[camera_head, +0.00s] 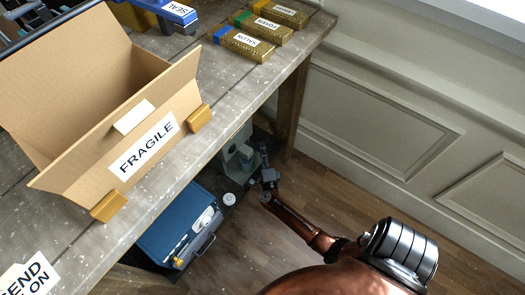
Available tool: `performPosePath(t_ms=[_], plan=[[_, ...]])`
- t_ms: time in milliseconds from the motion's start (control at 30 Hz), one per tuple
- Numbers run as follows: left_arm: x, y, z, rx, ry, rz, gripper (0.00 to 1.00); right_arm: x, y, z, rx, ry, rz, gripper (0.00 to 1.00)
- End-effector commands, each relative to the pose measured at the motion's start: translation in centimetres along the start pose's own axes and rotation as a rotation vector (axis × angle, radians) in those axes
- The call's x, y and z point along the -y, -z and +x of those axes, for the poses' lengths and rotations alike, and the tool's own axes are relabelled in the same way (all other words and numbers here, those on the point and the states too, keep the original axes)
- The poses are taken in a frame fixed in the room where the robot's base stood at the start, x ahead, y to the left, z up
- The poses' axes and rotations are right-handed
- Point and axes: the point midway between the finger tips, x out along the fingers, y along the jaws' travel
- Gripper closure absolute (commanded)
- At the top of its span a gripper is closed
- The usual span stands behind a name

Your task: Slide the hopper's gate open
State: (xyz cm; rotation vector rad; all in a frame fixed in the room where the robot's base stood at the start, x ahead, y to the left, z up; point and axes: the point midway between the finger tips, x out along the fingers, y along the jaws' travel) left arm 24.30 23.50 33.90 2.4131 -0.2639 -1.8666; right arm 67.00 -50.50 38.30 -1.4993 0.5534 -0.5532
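I cannot pick out a hopper or its gate for certain in the head view. A pale grey-green device (231,148) stands on the low shelf under the table's near edge, partly hidden by the tabletop. My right arm reaches down from the bottom right, and my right gripper (256,160) is small and dark beside that device. Whether it touches the device, and whether its fingers are open or shut, I cannot tell. My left gripper is not in view.
An open cardboard box (75,85) marked FRAGILE stands on the wooden table (225,95). Several labelled gold blocks (243,45) lie at the back right. A blue case (168,222) sits low under the table edge. Floor is clear beside the panelled wall (385,125).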

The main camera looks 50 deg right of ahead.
Motion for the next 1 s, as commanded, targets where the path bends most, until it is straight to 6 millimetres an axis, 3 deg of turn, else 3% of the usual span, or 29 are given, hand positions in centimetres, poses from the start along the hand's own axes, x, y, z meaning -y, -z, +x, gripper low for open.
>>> performPosePath(t_ms=[433,867,1000], plan=[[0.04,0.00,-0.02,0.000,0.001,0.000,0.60,-0.04,-0.01,-0.06,0.000,-0.001,0.000,1.00],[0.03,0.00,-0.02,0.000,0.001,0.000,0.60,-0.07,0.04,-0.04,0.000,-0.001,0.000,1.00],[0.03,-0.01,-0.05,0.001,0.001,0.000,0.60,-0.05,0.93,0.86,-0.001,0.001,-0.002,1.00]])
